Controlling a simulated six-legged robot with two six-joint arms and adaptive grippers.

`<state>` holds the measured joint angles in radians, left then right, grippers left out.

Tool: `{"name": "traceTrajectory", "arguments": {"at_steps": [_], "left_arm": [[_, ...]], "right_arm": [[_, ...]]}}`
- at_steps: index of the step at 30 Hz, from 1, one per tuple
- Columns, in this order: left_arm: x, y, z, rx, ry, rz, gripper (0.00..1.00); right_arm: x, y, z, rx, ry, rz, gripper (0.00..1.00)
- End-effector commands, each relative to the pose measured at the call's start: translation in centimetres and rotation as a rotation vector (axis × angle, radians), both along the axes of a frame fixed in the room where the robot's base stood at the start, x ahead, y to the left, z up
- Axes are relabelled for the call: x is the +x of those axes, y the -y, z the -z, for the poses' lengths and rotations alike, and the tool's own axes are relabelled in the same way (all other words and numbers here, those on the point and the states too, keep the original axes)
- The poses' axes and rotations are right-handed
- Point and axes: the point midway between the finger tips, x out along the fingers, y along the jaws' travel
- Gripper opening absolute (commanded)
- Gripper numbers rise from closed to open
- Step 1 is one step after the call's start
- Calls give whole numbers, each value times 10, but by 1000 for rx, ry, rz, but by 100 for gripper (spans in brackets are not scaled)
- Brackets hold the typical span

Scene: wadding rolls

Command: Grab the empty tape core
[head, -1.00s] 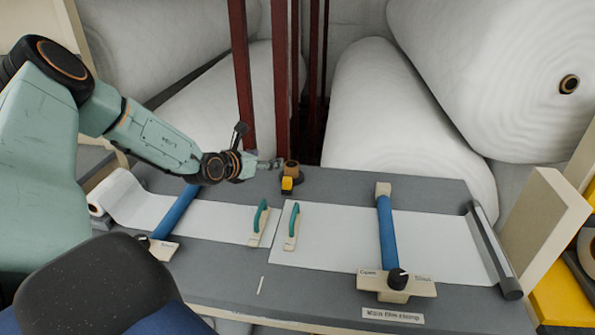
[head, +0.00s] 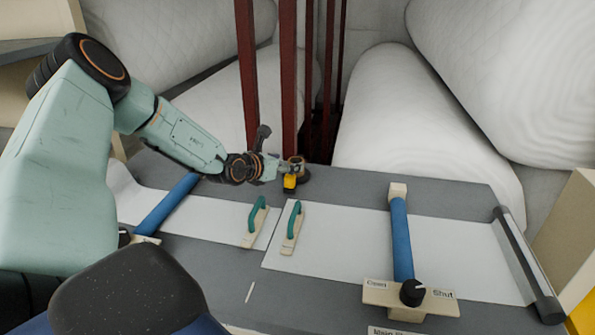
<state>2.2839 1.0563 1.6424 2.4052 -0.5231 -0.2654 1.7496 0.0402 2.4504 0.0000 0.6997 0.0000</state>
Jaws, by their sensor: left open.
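A small brown tape core (head: 297,161) stands near the back edge of the grey table, with a dark round piece (head: 305,176) beside its base. My left gripper (head: 287,166) reaches in from the left. Its open fingertips are right at the core and overlap it in the view; whether they touch it I cannot tell. A small yellow and black object (head: 290,182) sits just in front of the core and hides part of its lower side. My right gripper is not in view.
White sheets lie across the grey table (head: 225,288). Two green-handled blocks (head: 256,220) (head: 293,225) stand in the middle. Blue bars (head: 168,205) (head: 401,238) cross the sheets. Dark red posts (head: 289,75) and large white rolls (head: 425,115) rise behind.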

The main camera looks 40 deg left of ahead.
Motion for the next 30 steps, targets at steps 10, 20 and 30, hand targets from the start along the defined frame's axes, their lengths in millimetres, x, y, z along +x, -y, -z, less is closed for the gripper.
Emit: {"name": "traceTrajectory", "arguments": {"at_steps": [10,20,30], "left_arm": [[37,-2,17,6,-2,3,68],[52,-3,19,1,1,1,68],[52,-4,19,0,1,0,48]], "right_arm": [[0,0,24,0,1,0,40],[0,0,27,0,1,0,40],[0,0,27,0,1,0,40]]}}
